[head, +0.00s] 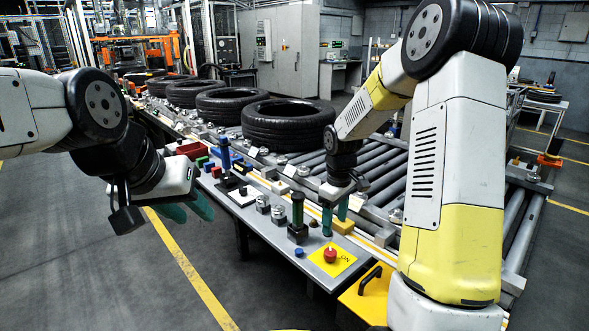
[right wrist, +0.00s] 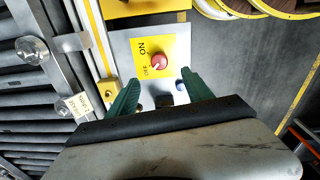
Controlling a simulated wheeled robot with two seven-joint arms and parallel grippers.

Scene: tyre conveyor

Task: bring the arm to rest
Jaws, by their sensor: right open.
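My right gripper (head: 335,222) points down over the narrow control bench in the head view. Its green fingers are apart and empty in the right wrist view (right wrist: 160,90). A red knob (head: 330,254) on a yellow ON/OFF plate lies just in front of it; the knob also shows beyond the fingertips in the right wrist view (right wrist: 159,62). My left gripper (head: 190,212) hangs over the floor left of the bench. Its green fingers look apart with nothing between them.
The bench (head: 270,225) carries a green-topped post (head: 297,210), a blue post (head: 225,155) and small coloured blocks. A yellow part with a black handle (head: 370,285) is at the near end. Floor at left is clear.

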